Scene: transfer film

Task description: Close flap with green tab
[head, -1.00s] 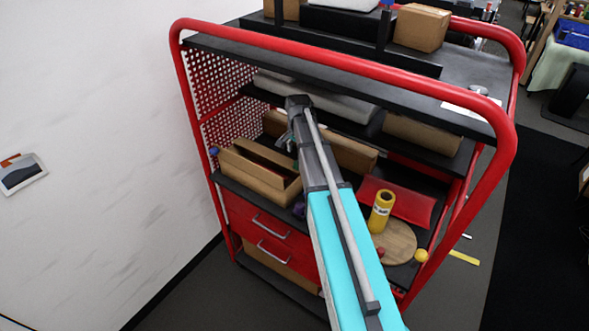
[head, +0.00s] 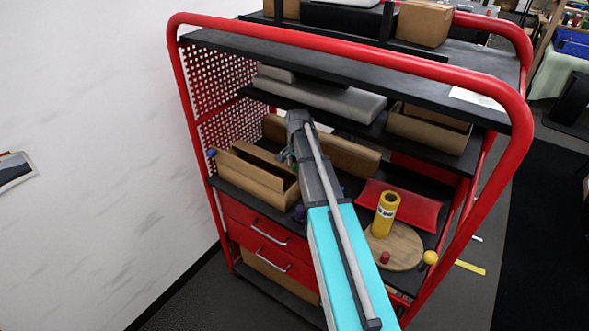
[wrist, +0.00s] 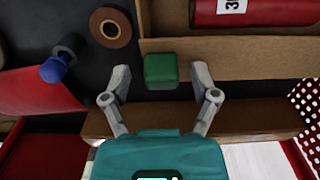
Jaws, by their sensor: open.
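The green tab (wrist: 160,68) shows in the wrist view as a small green block at the edge of a cardboard flap or wall (wrist: 240,46). My gripper (wrist: 162,74) is open, with one finger on each side of the tab and a gap on both sides. A second cardboard strip (wrist: 240,118) runs across below the fingers. In the head view, an open cardboard box (head: 252,178) stands on the middle shelf, and my gripper (head: 287,154) is at its back right.
A red cylinder (wrist: 250,10) lies beyond the flap. A tape roll (wrist: 110,28) and a blue object (wrist: 58,66) lie to the left. A yellow can (head: 386,212) stands on a round board (head: 404,248), near a red tray (head: 415,209). The upper shelf (head: 340,121) hangs above.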

